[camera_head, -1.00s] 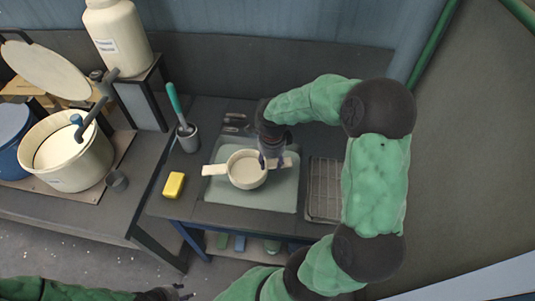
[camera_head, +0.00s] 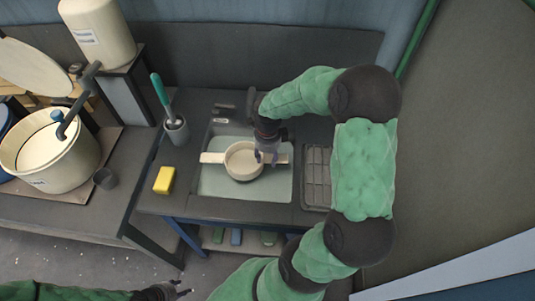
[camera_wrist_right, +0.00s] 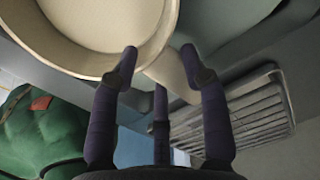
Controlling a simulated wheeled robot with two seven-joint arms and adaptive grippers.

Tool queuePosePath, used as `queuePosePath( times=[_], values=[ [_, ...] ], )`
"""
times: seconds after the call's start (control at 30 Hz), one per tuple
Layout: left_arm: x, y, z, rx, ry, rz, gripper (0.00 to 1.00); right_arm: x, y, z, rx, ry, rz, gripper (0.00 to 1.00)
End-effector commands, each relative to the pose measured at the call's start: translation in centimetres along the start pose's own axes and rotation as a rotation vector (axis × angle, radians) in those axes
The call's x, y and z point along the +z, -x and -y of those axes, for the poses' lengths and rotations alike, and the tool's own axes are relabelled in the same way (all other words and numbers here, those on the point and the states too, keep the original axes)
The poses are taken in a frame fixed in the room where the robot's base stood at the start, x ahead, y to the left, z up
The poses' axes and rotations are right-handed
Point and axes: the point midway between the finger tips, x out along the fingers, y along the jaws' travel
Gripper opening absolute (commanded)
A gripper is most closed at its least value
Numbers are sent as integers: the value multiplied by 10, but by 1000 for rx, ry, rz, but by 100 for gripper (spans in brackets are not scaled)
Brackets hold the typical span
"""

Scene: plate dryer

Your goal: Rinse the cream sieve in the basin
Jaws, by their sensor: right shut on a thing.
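The cream sieve (camera_head: 243,174), a round cream bowl shape with a flat tab on each side, is over the pale grey-green basin (camera_head: 215,188) in the head view. Its depth relative to any water is unclear. My right gripper (camera_head: 268,154) is shut on the sieve at its right side, near the right tab. In the right wrist view, the sieve's rim (camera_wrist_right: 110,62) lies at the fingertips of my right gripper (camera_wrist_right: 158,66). My left gripper (camera_head: 181,288) is at the bottom of the head view, away from the sieve, with its small fingertips apart and empty.
A yellow sponge (camera_head: 164,180) and a grey cup (camera_head: 176,132) with a teal-handled brush (camera_head: 160,92) stand left of the basin. A dark drying rack (camera_head: 317,176) is to the right. A large cream pot (camera_head: 52,158) stands farther left.

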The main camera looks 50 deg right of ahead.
Motion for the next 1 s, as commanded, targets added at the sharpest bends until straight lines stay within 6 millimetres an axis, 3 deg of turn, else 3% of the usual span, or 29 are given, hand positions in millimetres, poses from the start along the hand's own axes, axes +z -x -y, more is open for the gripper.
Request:
queuePosePath(
  times=[1.0],
  values=[
    [-3,-76,27,0,0,0,40,0,-90,0,-1,0,1,0]
  ],
)
